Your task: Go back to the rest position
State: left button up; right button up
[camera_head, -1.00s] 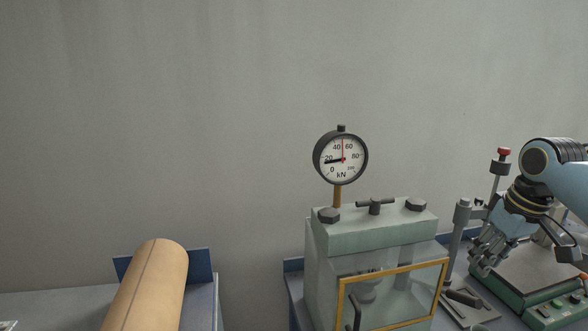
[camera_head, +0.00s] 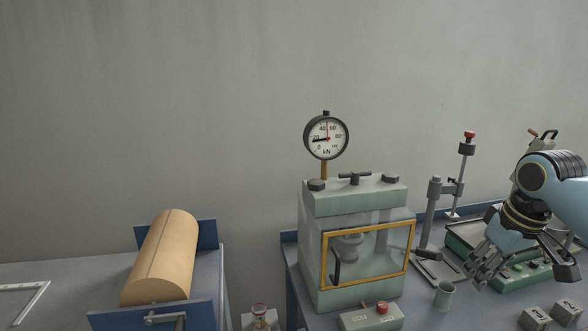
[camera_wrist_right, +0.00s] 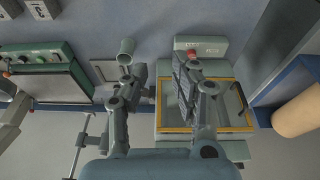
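My right gripper (camera_head: 482,268) hangs at the right of the head view, fingers pointing down and left, above the bench beside a green device (camera_head: 525,272). In the right wrist view its two fingers (camera_wrist_right: 160,75) stand apart with nothing between them, so it is open and empty. Behind the fingers lie the press and a small green cup (camera_wrist_right: 126,46), seen from above. The cup (camera_head: 444,294) also shows in the head view, below and left of the gripper and apart from it. My left gripper is in neither view.
The press (camera_head: 355,203) with yellow-framed door and dial gauge (camera_head: 326,137) stands mid-bench. A button box (camera_head: 372,317) is before it, a stand (camera_head: 433,215) to its right. Numbered blocks (camera_head: 535,319) lie front right. A brown cylinder (camera_head: 165,258) lies between blue plates at left.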

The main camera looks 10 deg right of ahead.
jog(key=s+a+f, duration=0.5)
jog(key=s+a, duration=0.4)
jog(key=s, duration=0.3)
jog(key=s+a+r+t, duration=0.1)
jog(key=s+a+r, duration=0.1)
jog(key=s, duration=0.5)
jog(key=s+a+r, duration=0.2)
jog(key=s+a, duration=0.1)
jog(key=s, duration=0.3)
notch_tip(320, 180, down, 37)
jog(key=s+d+g+b, duration=0.2)
jog(key=d+b, duration=0.1)
jog(key=b, duration=0.8)
pick_arm(q)
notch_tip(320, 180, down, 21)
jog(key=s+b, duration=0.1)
jog(key=b, duration=0.8)
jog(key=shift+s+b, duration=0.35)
pick_arm(e)
jog(key=s+f, duration=0.9)
jog(key=f, duration=0.4)
jog(key=s+f+m+g, duration=0.1)
jog(key=s+f, duration=0.9)
jog(key=f, duration=0.3)
jog(key=shift+d+h, duration=0.35)
jog(key=shift+h, duration=0.05)
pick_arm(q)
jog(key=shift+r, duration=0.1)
